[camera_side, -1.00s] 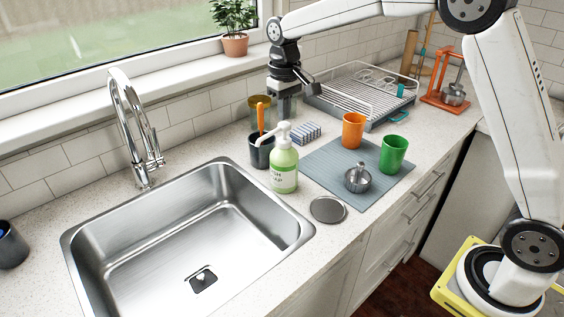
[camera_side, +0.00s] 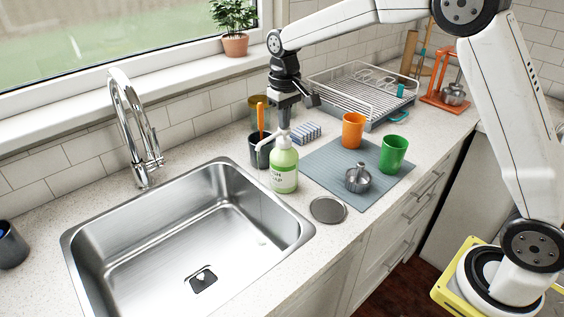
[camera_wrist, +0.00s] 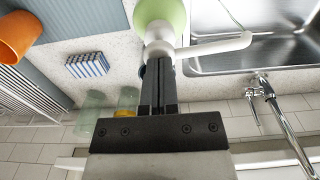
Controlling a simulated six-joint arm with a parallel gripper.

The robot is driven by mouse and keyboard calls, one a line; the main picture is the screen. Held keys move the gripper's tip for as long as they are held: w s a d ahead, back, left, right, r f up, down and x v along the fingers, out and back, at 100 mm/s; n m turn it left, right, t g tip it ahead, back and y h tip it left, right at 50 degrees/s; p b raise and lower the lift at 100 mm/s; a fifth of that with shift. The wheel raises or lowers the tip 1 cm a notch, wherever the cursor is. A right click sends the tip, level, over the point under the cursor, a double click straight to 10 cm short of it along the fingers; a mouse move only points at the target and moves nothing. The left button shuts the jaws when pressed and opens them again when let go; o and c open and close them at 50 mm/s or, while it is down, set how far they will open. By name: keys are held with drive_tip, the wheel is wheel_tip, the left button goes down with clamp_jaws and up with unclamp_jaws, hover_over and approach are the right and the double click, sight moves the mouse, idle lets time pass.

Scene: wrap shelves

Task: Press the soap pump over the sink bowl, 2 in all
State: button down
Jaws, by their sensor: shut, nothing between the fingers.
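The soap pump (camera_side: 284,170) is a pale green bottle with a white label and a white pump head, upright on the counter at the sink's right rim. Its spout points left toward the sink bowl (camera_side: 190,235). My gripper (camera_side: 284,126) is shut and empty, pointing down with its fingertips on the pump head, which sits low against the bottle collar. In the wrist view, the shut fingers (camera_wrist: 158,66) meet the white head, and the spout (camera_wrist: 215,47) reaches over the sink edge. A faint thin streak shows below the spout over the bowl.
A dark cup with an orange-handled tool (camera_side: 261,150) stands close behind the bottle. A striped sponge (camera_side: 307,132), an orange cup (camera_side: 353,130), a green cup (camera_side: 393,153) and a metal piece (camera_side: 358,178) are to the right. The faucet (camera_side: 135,130) stands behind the sink.

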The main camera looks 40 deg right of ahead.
drive_tip(key=shift+f, duration=0.3)
drive_tip(key=shift+r, duration=1.95)
drive_tip(key=shift+r, duration=0.15)
drive_tip(key=shift+r, duration=2.85)
drive_tip(key=s+f+t, duration=0.1)
drive_tip(key=s+f, duration=0.7)
drive_tip(key=s, duration=0.3)
drive_tip(key=s+d+f+t, duration=0.1)
drive_tip(key=s+f, duration=0.8)
drive_tip(key=s, duration=0.3)
drive_tip(key=shift+f+t, duration=0.3)
